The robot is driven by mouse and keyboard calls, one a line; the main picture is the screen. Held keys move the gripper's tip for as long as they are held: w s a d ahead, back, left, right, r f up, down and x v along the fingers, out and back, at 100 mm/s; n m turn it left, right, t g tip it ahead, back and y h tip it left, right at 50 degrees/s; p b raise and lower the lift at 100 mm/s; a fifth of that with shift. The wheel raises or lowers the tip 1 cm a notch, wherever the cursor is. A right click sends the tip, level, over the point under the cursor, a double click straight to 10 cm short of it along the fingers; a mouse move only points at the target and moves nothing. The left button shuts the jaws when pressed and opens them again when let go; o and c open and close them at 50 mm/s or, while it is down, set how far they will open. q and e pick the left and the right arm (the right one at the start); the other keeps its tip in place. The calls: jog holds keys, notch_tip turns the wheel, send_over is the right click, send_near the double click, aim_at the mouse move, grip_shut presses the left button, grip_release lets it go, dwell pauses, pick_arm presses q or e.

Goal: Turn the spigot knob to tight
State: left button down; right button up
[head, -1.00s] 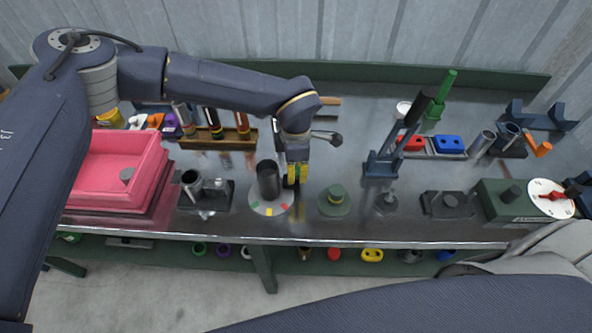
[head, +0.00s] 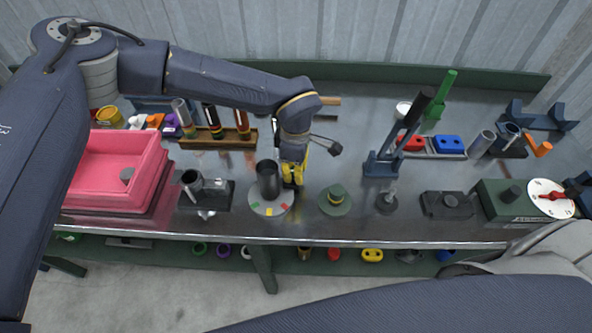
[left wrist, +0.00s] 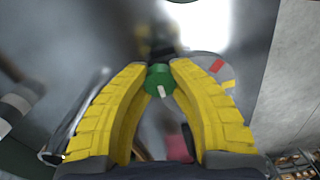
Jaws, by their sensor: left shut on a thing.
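The spigot shows in the head view as a dark upright cylinder (head: 268,179) on a pale round plate (head: 262,208) with coloured marks on its front rim. A green knob (left wrist: 158,77) with a white pointer line sits between the yellow fingertips of my left gripper (left wrist: 162,72). The fingers are closed on it from both sides. In the head view my left gripper (head: 292,176) points down beside the cylinder's right side and hides the knob. My right gripper is not in view.
A green round fixture (head: 335,201) stands just right of the spigot, and a block with a tube (head: 206,192) stands to its left. A pink bin (head: 120,165) is farther left. A toggle clamp (head: 385,162) stands at the back right. The bench front edge is close.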

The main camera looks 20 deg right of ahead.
pick_arm(q)
jog(key=shift+a, duration=0.1)
jog(key=c, duration=1)
grip_release()
jog(key=shift+r, duration=6)
